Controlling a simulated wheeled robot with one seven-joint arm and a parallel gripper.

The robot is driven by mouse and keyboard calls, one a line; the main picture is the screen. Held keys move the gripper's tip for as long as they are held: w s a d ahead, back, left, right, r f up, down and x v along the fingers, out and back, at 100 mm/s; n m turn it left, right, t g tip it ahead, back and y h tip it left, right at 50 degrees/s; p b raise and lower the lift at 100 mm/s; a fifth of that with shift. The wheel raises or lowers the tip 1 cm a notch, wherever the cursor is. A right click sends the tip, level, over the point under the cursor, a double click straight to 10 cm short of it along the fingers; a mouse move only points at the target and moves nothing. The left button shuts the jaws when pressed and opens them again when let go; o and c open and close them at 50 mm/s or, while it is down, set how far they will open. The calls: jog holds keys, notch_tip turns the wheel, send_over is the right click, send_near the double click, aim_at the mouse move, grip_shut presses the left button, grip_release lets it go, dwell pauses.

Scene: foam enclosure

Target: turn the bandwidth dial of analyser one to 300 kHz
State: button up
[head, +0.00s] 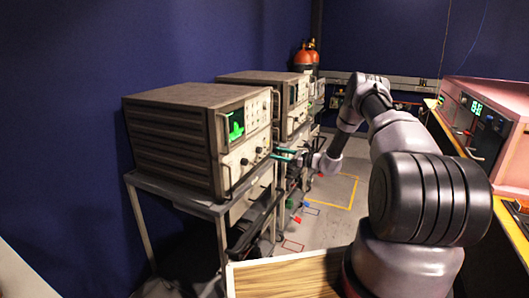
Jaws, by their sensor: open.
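The nearer analyser (168,140) is a grey-brown box on a metal stand at the left, with a lit green screen (236,125) on its front. Dark knobs (261,151) sit low on its front panel. Which one is the bandwidth dial, and what it points to, is too small to tell. A second, similar analyser (250,77) stands behind it; no label shows which is analyser one. My gripper (280,155) is open, in front of the nearer analyser's panel at knob height. I cannot tell whether its fingertips touch a knob.
The stand (178,197) holds the nearer analyser against the blue wall. A pink-cased instrument (495,105) sits on a bench at the right. Orange cylinders (305,58) stand at the back. A wooden surface (290,277) lies in front; marked floor (335,192) is open between.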

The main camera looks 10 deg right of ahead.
aim_at(261, 150)
jog(key=x, duration=0.7)
jog(key=shift+w+a, duration=0.2)
jog(key=shift+a, duration=0.1)
grip_shut()
